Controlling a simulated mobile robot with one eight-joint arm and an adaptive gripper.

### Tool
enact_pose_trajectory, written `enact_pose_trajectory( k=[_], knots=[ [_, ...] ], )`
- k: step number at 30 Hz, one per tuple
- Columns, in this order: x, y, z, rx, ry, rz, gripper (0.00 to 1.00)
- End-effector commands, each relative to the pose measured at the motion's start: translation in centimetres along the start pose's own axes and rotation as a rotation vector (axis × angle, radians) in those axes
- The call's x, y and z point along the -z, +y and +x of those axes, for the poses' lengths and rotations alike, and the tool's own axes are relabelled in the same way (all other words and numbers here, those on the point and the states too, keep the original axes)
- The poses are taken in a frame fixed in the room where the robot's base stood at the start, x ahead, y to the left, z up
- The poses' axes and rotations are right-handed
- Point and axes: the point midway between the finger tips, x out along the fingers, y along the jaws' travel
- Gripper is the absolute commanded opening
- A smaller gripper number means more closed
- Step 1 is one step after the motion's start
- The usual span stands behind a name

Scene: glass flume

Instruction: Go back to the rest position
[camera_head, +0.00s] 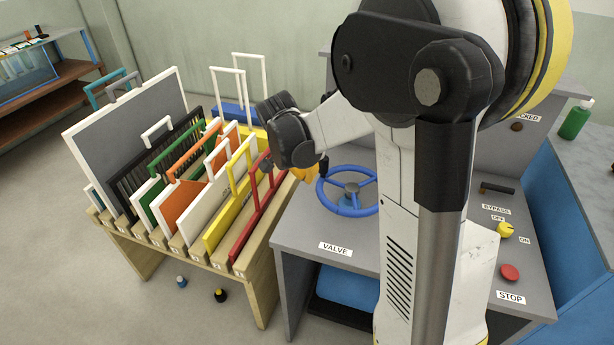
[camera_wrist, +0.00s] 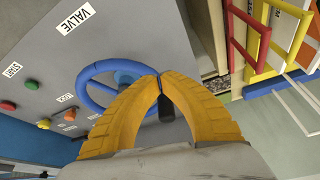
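My gripper (camera_head: 308,173) has yellow-orange fingers and hangs at the left side of the blue valve wheel (camera_head: 348,205), beside the rack. In the wrist view its two fingertips (camera_wrist: 160,76) meet, and I see nothing clamped between the tips. A black knob-like piece (camera_wrist: 166,108) shows through the gap behind the tips; it looks close to the wheel's rim. The blue wheel (camera_wrist: 90,70) is partly hidden by the fingers there. I cannot tell whether the fingers touch the wheel. My arm is bent and reaches over the console.
A wooden rack (camera_head: 185,252) with several upright framed panels stands close left of my gripper. The grey console (camera_head: 300,225) carries a red STOP button (camera_head: 509,272) and a yellow bypass knob (camera_head: 505,229). A green bottle (camera_head: 576,120) stands far right. Two small items lie on the floor.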

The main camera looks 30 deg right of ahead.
Motion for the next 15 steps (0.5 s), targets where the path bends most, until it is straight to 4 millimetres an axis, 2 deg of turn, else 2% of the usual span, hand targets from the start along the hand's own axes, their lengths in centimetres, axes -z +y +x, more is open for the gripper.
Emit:
enact_pose_trajectory(
  k=[1,6,10,15],
  knots=[
    [0.2,-0.1,-2.0,0.001,0.0,-0.003,0.0],
    [0.2,-0.2,-5.9,0.0,0.0,-0.003,0.0],
    [0.1,-0.3,-7.9,0.0,0.0,-0.003,0.0],
    [0.1,-0.3,-9.0,0.0,0.0,-0.001,0.0]
  ],
)
